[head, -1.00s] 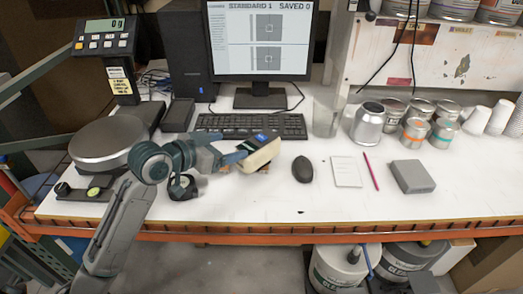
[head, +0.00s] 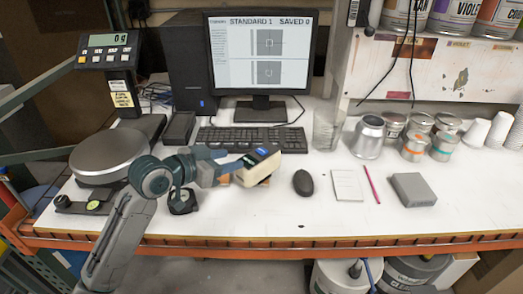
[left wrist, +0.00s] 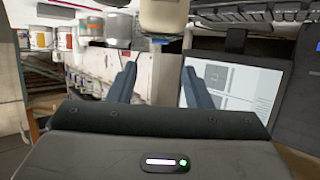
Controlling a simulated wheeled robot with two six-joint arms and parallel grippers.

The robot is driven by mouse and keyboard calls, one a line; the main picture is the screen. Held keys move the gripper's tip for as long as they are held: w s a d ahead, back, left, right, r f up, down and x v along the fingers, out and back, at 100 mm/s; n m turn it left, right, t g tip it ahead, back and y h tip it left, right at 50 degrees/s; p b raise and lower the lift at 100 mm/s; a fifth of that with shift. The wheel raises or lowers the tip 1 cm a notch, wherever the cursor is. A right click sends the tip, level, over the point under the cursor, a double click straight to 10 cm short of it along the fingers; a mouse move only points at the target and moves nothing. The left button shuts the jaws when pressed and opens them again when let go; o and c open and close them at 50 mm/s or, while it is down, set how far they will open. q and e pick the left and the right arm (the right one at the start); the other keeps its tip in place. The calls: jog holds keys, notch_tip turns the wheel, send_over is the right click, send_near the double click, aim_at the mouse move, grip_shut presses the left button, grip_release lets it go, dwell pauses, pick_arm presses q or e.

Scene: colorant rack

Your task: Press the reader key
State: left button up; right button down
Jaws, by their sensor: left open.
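The reader (head: 259,166) is a cream block with a dark top and a blue patch, behind and left of the mouse on the white table. It also shows at the top of the left wrist view (left wrist: 163,18). I cannot make out its key clearly. My left gripper (head: 236,168) is just left of the reader, close to its side. In the left wrist view its two fingers (left wrist: 160,75) are apart with nothing between them, and the reader lies beyond the tips. I cannot tell whether a finger touches it. My right gripper is not in view.
The keyboard (head: 250,139) and monitor (head: 262,62) stand behind the reader. The mouse (head: 303,183), notepad (head: 347,185), red pencil (head: 372,184) and grey box (head: 413,189) lie to the right. A scale (head: 108,157) stands left. The table front is mostly clear.

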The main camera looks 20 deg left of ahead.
pick_arm(q)
grip_shut()
dwell(1.4)
